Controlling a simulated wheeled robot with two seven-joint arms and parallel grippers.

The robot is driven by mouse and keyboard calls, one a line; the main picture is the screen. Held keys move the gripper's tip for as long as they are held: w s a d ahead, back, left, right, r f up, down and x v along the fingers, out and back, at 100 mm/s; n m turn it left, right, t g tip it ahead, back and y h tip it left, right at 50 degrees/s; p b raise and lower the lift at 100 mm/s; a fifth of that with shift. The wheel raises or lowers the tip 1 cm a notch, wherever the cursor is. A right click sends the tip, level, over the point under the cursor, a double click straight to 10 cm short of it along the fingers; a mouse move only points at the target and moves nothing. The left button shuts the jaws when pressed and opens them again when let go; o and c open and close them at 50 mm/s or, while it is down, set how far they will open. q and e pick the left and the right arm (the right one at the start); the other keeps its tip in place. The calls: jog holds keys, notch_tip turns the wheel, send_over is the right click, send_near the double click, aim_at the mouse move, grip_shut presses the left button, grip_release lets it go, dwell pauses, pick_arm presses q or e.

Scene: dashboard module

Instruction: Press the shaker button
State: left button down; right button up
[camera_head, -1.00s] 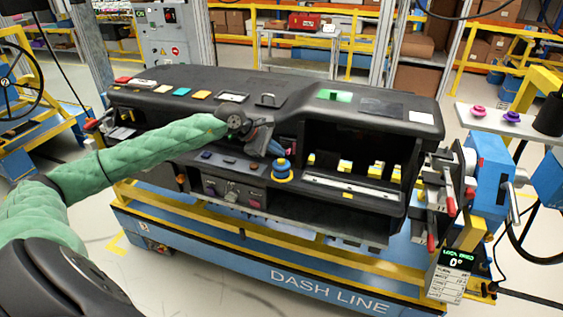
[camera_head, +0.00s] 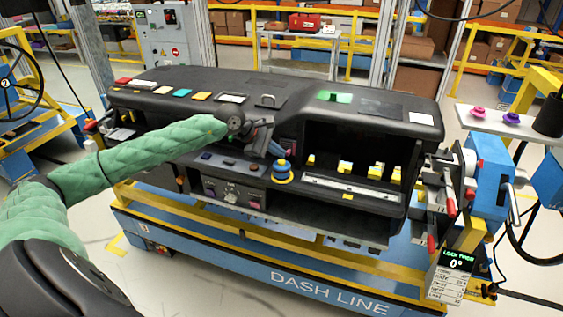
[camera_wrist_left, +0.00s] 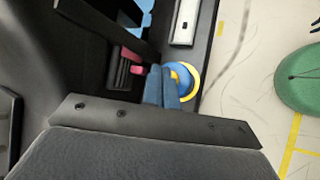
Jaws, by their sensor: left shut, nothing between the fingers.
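A round blue knob on a yellow ring (camera_head: 282,171) stands at the front edge of the black dashboard, right of its middle. No readable label shows which part is the shaker button. My left gripper (camera_head: 270,150) is over the dashboard just above and behind the knob. In the left wrist view its blue fingers (camera_wrist_left: 161,90) are shut with nothing between them. They overlap the left side of the blue and yellow knob (camera_wrist_left: 187,82); I cannot tell whether they touch it. Two pink-red parts (camera_wrist_left: 133,54) lie beside the fingers. My right gripper is not in view.
The dashboard (camera_head: 190,80) rests on a blue and yellow cart (camera_head: 330,278). A row of small dark buttons (camera_head: 228,162) lies left of the knob. An open bay with yellow blocks (camera_head: 345,167) is to the right. Red-handled clamps (camera_head: 450,203) stand at the right end.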

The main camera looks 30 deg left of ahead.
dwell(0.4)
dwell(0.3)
pick_arm(q)
jog(key=shift+f+b, duration=0.45)
jog(key=shift+b, duration=0.45)
jog(key=shift+f+b, duration=0.35)
jog(key=shift+b, duration=0.25)
dwell(0.8)
jog(key=shift+r, duration=0.8)
dwell(0.4)
